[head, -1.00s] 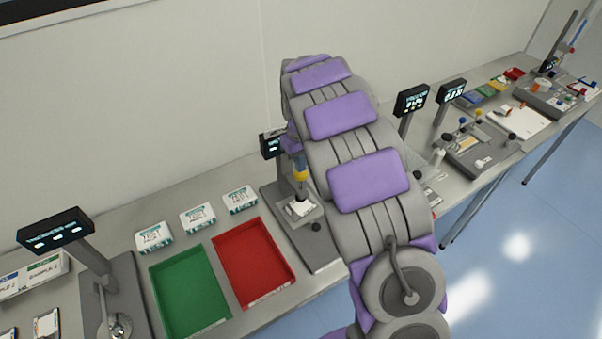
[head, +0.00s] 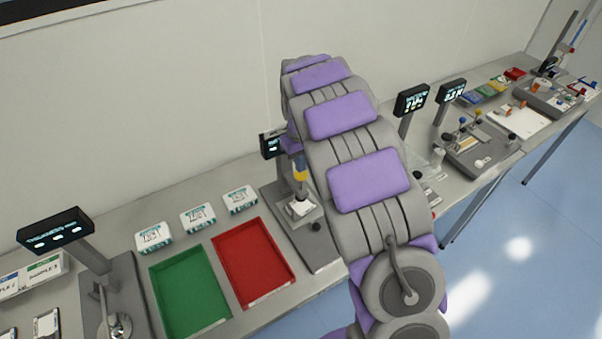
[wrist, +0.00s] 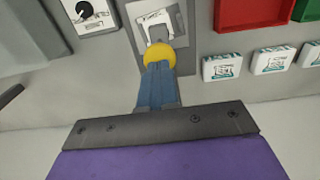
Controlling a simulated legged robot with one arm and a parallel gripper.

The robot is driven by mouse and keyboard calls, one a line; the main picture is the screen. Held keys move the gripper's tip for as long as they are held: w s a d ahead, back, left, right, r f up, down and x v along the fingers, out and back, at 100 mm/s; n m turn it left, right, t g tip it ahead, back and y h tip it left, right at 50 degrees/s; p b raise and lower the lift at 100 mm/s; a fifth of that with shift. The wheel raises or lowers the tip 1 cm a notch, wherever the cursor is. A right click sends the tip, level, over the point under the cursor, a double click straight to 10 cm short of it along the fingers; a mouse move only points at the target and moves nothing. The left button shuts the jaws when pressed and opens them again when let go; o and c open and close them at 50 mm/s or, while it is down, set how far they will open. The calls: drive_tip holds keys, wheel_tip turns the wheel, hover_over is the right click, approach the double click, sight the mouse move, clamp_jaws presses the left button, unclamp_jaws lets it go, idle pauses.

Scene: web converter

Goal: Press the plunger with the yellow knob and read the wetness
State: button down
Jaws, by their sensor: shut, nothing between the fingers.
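The yellow knob (wrist: 159,55) of the plunger shows in the wrist view, right at the tips of my gripper (wrist: 157,72). My gripper's blue fingers are together with nothing between them, and the tips look in contact with the knob or just above it; I cannot tell which. My arm hides part of the instrument.
A red tray (head: 291,288) and a green tray (head: 226,317) lie left of the instrument. Several white packs (head: 198,217) stand behind them. Another display (head: 55,231) is at the far left. More instruments (head: 470,148) stand right of my arm.

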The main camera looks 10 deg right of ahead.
sight(300, 176)
drive_tip(key=shift+f, duration=0.15)
drive_tip(key=shift+f+b, duration=0.6)
drive_tip(key=shift+f, duration=2.3)
drive_tip(key=shift+r, duration=0.2)
drive_tip(key=shift+r+p, duration=1.2)
drive_tip(key=shift+r, duration=3.2)
